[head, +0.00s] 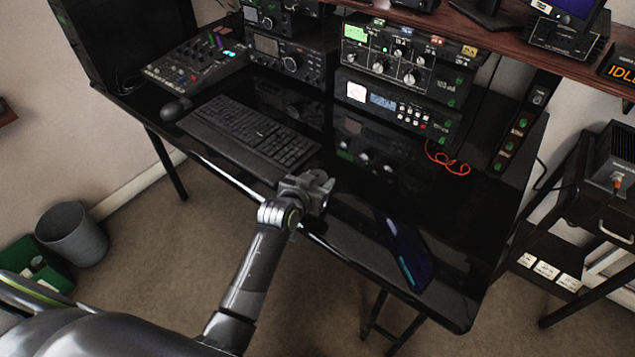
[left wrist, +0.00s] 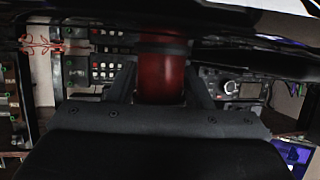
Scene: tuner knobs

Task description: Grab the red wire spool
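My left gripper (head: 318,186) is over the front edge of the black desk, near the keyboard's right end. In the left wrist view, a red cylinder, which looks like the red wire spool (left wrist: 161,75), sits between the two dark fingers of this gripper (left wrist: 162,88). The fingers lie against both of its sides, and a grey band crosses it near the top. In the head view the gripper mostly hides the spool. I cannot tell whether the spool rests on the desk. My right gripper is in neither view.
A keyboard (head: 248,131) and mouse (head: 175,109) lie left of the gripper. A dark phone-like slab (head: 405,250) lies to the right near the front edge. Stacked radios (head: 400,108) and a red coiled cable (head: 447,160) stand behind. The glossy desk between is clear.

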